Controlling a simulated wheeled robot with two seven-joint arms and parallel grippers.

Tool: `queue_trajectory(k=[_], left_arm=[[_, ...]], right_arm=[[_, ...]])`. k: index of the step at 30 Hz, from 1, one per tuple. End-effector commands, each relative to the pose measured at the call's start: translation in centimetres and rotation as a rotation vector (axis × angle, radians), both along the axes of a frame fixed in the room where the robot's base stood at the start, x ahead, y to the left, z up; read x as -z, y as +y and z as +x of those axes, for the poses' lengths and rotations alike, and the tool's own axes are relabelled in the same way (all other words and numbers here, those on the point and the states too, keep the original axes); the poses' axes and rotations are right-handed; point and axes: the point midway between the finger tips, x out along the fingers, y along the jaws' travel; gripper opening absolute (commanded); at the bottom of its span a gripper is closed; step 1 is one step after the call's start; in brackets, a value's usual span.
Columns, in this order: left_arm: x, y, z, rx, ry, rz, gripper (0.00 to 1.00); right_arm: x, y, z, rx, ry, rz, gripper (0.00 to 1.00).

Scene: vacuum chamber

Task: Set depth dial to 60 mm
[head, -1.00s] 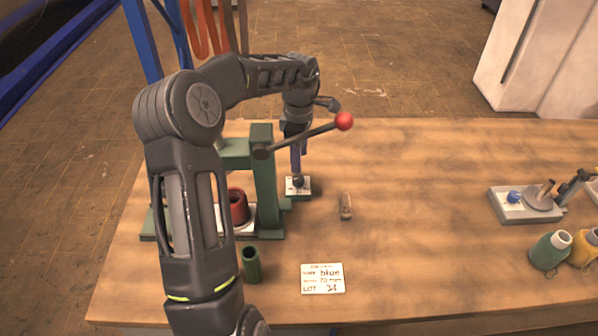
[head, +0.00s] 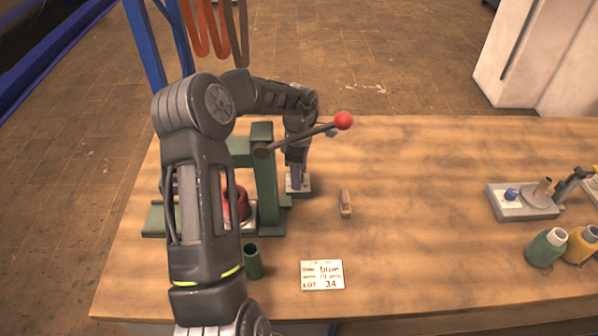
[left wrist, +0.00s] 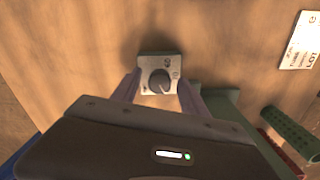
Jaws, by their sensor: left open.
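The depth dial (left wrist: 160,82) is a dark round knob on a small pale plate (left wrist: 147,62) with markings too small to read. In the head view the plate (head: 305,184) sits on the bench beside the green press (head: 264,185), and the knob is mostly hidden by my gripper. My left gripper (left wrist: 158,88) is open, pointing down over the dial, with one finger on each side of the knob. I cannot tell whether the fingers touch it. It also shows in the head view (head: 297,183). My right gripper is not in view.
The press lever with a red ball (head: 343,121) sticks out close to my left wrist.

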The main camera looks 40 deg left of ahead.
Motion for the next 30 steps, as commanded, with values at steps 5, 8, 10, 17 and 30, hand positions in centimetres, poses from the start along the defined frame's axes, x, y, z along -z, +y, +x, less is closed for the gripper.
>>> queue_trajectory(k=[5, 8, 10, 17, 30], left_arm=[[-0.01, 0.00, 0.00, 0.000, 0.000, 0.000, 0.49], [-0.02, 0.00, 0.00, 0.000, 0.000, 0.000, 0.41], [-0.03, 0.00, 0.00, 0.000, 0.000, 0.000, 0.35], [-0.04, 0.01, 0.00, 0.000, 0.000, 0.000, 0.16], [-0.06, 0.02, 0.02, -0.001, -0.001, 0.000, 0.00]], right_arm=[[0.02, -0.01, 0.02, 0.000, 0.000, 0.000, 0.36], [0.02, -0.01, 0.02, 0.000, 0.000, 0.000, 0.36], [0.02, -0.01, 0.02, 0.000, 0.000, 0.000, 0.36], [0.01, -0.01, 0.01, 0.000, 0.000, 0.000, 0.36], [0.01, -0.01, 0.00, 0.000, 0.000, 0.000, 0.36]])
